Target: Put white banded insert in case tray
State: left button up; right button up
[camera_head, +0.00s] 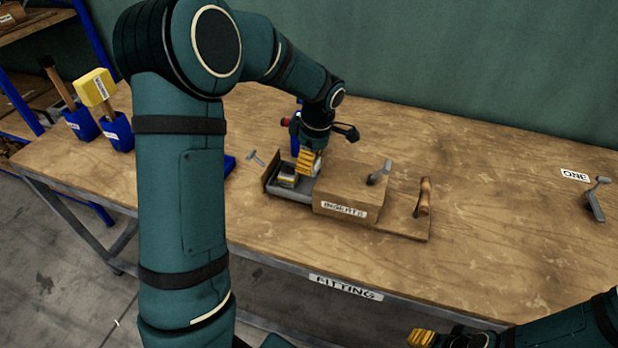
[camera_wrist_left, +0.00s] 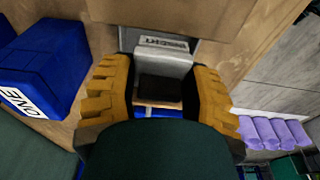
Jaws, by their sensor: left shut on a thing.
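My left gripper (camera_head: 312,162) is above the grey open tray section beside the wooden block labelled INSERTS (camera_head: 345,200). It is shut on a pale grey-white piece, which shows between the yellow fingers in the left wrist view (camera_wrist_left: 163,65). I take this piece for the white banded insert; its band cannot be made out. Another small piece with a yellowish band (camera_head: 287,179) lies in the grey tray (camera_head: 292,194). I cannot make out which thing is the case tray. My right gripper (camera_head: 432,338) is at the bottom edge, partly cut off; its opening is unclear.
A wooden handle (camera_head: 424,196) stands at the fixture's right end. Blue holders (camera_head: 118,132) with a yellow mallet (camera_head: 96,88) stand at the left. A blue bin labelled ONE (camera_wrist_left: 38,65) and purple rolls (camera_wrist_left: 275,132) show in the wrist view. The table's right half is mostly clear.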

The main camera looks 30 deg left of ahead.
aim_at(310, 187)
pick_arm(q)
notch_tip(310, 187, down, 6)
jog(key=shift+w+f+b, duration=0.15)
jog(key=shift+f+b, duration=0.1)
jog(key=shift+b, duration=0.35)
jog(key=o, duration=0.9)
jog(key=shift+f, duration=0.1)
jog(key=shift+o, duration=0.2)
jog(key=shift+r, duration=0.25)
jog(key=r, duration=0.4)
jog(key=d+r+p, duration=0.1)
jog(key=r, duration=0.2)
jog(key=r+p, duration=0.1)
jog(key=r, duration=0.3)
jog(key=shift+w+d+r, duration=0.15)
jog(key=shift+d+r, duration=0.2)
jog(key=shift+d, duration=0.05)
